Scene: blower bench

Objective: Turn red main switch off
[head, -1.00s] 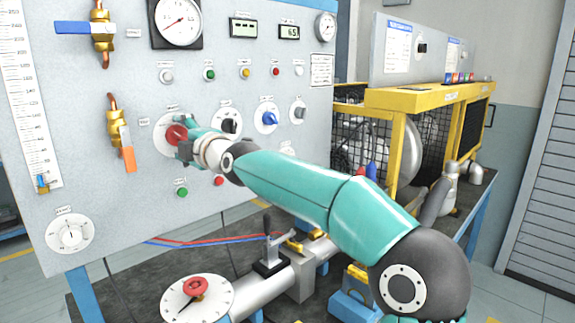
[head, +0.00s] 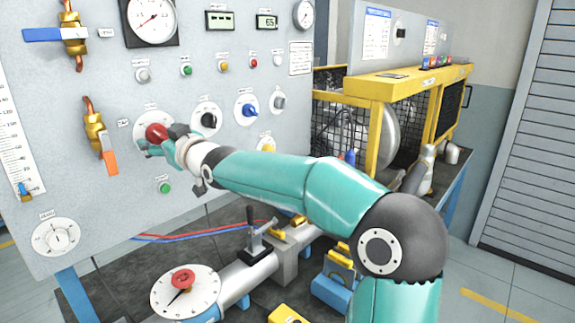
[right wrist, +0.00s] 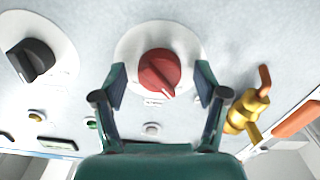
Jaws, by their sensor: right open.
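The red main switch (head: 157,133) is a round red knob on a pale disc on the grey panel. It also shows in the right wrist view (right wrist: 158,73), with a white pointer mark toward the lower right of that picture. My right gripper (head: 163,143) is at the panel by the knob. In the right wrist view its two open fingers (right wrist: 160,84) stand on either side of the knob, with gaps between them and the knob. My left gripper is not in view.
A black knob (head: 208,120) and a blue knob (head: 247,110) sit right of the red switch. A brass valve with an orange handle (head: 109,158) is to its left. A green button (head: 165,187) is below. Pipework and a red-knobbed dial (head: 183,280) stand below the panel.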

